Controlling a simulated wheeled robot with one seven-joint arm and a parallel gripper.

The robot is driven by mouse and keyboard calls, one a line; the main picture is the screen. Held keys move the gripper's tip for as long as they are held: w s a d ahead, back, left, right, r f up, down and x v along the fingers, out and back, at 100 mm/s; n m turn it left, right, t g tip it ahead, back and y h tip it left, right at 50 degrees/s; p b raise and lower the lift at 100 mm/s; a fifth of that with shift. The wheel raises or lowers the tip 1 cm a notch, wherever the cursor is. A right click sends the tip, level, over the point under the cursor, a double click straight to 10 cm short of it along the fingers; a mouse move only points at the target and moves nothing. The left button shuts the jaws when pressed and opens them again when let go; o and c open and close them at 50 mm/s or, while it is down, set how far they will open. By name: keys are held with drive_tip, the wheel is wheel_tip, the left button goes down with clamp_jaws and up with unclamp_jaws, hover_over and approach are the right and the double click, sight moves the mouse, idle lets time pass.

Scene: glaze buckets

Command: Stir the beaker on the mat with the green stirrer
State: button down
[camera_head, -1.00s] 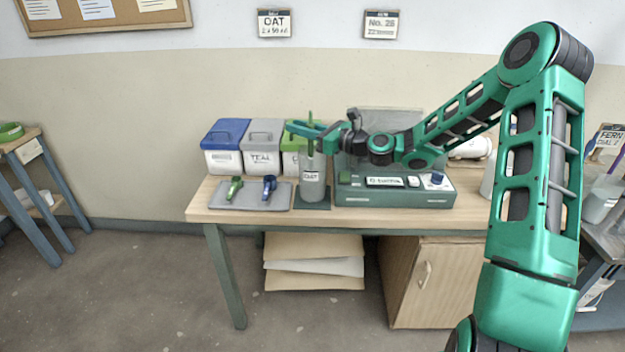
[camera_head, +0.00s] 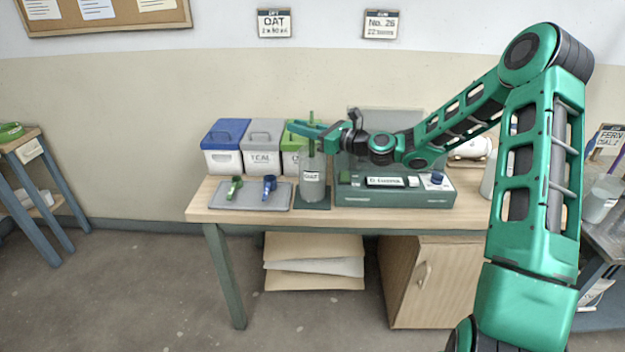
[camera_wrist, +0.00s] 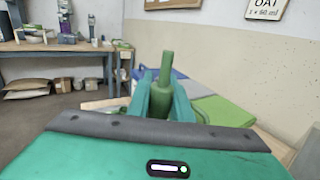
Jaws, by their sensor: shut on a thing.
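My gripper (camera_head: 306,131) is shut on the green stirrer (camera_head: 311,118), which stands upright with its top above the fingers. In the wrist view the stirrer (camera_wrist: 165,72) rises between my two green fingers. The beaker (camera_head: 312,181), grey with a white label, stands on the dark green mat (camera_head: 316,205). The stirrer is directly above the beaker's mouth, and its lower part appears to go into the beaker. How deep it reaches is hidden.
A grey tray (camera_head: 225,201) with a green tool (camera_head: 234,187) and a blue tool (camera_head: 269,186) lies left of the beaker. Lidded bins, blue (camera_head: 223,160), grey (camera_head: 263,158) and green (camera_head: 292,152), stand behind. A green device (camera_head: 394,194) stands close on the right.

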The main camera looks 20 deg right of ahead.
drive_tip(key=shift+s+a, duration=0.2)
drive_tip(key=shift+a, duration=0.15)
drive_tip(key=shift+d, duration=0.1)
drive_tip(key=shift+w+d, duration=0.3)
drive_tip(key=shift+d, duration=0.25)
drive_tip(key=shift+w+d, duration=0.3)
drive_tip(key=shift+d, duration=0.2)
drive_tip(key=shift+a, duration=0.15)
drive_tip(key=shift+s+a, duration=0.3)
drive_tip(key=shift+a, duration=0.2)
drive_tip(key=shift+s+a, duration=0.3)
drive_tip(key=shift+a, duration=0.2)
drive_tip(key=shift+d, duration=0.1)
